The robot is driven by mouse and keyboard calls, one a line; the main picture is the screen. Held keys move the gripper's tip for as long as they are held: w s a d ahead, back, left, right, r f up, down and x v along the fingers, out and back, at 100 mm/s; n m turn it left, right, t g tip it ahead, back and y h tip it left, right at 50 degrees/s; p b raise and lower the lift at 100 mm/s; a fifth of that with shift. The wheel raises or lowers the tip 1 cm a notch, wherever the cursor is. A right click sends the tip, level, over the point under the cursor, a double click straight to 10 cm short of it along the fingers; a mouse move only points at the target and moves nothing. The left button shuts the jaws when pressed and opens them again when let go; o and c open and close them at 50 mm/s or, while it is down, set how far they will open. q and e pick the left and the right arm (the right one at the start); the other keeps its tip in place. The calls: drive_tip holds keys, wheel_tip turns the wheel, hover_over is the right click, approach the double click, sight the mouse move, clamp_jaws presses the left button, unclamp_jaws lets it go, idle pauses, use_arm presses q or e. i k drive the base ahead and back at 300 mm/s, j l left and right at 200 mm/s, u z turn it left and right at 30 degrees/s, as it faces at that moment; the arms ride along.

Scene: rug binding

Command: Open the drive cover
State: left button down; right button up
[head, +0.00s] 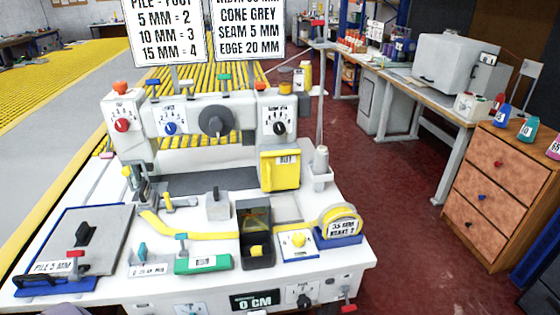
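A yellow cover (280,172) with a small white label, too small to read surely, is on the right side of the white sewing machine (200,118), below the right-hand dial. It may be the drive cover. It looks like a boxy panel with a darker yellow front; I cannot tell from here whether it is fully closed. Neither of my grippers shows in the head view.
On the white table, a hinged-looking grey plate (95,238) lies at left. A dark bin (257,240), a green block (203,263) and a yellow tape roll (340,219) stand along the front. A thread cone (321,160) stands right of the cover. Red floor (400,220) is clear.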

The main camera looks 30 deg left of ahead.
sight(280, 170)
drive_tip(key=u, duration=1.05)
drive_tip(key=j+z, duration=0.15)
